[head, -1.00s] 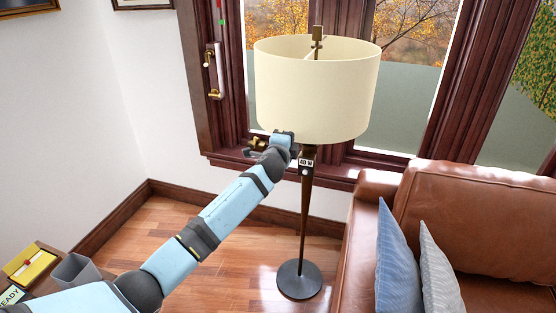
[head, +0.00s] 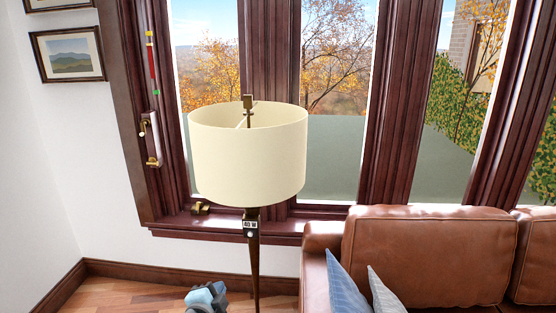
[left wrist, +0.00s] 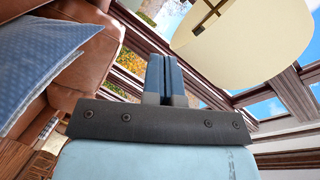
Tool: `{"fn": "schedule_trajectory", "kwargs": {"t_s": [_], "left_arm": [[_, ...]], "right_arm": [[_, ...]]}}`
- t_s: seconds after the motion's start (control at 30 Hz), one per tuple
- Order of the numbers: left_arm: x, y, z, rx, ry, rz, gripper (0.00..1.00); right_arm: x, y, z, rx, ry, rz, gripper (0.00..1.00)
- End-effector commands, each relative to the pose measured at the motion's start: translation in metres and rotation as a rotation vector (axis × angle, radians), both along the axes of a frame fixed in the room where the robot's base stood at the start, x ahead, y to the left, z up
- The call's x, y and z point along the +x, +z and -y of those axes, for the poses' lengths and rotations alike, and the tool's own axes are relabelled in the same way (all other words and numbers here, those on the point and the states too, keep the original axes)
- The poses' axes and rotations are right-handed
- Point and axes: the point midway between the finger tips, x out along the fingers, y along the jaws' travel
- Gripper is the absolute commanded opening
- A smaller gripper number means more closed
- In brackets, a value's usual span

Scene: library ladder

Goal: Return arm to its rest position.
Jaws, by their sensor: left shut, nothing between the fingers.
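My left gripper (head: 207,295) shows at the bottom edge of the head view, low and just left of the floor lamp's dark pole (head: 254,268). Most of my left arm is out of the frame. In the left wrist view its two blue fingers (left wrist: 164,72) are together, with nothing between them. The lamp has a cream shade (head: 248,155) and stands upright, apart from the gripper as far as I can tell. My right gripper is in neither view.
A brown leather sofa (head: 428,258) with blue (head: 345,285) and grey (head: 384,293) cushions stands to the right. Behind the lamp is a dark wooden window sill (head: 185,226) with a brass latch (head: 201,208). Wooden floor (head: 105,294) is clear at lower left.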

Motion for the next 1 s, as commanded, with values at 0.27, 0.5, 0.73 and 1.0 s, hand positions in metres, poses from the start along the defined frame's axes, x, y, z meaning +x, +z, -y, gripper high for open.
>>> {"fn": "schedule_trajectory", "kwargs": {"t_s": [0.27,0.5,0.73,1.0], "left_arm": [[-0.153,-0.087,-0.001,-0.489,0.087,-0.295,0.00],[-0.271,-0.117,-0.011,-0.826,0.237,-0.472,0.00],[-0.317,-0.123,-0.018,-0.956,0.315,-0.531,0.00],[-0.317,-0.123,-0.018,-0.960,0.317,-0.532,0.00]], "right_arm": [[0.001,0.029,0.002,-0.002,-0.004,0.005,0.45],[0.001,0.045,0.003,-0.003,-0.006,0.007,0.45],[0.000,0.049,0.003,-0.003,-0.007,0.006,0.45],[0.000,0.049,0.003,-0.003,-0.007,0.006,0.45]]}}
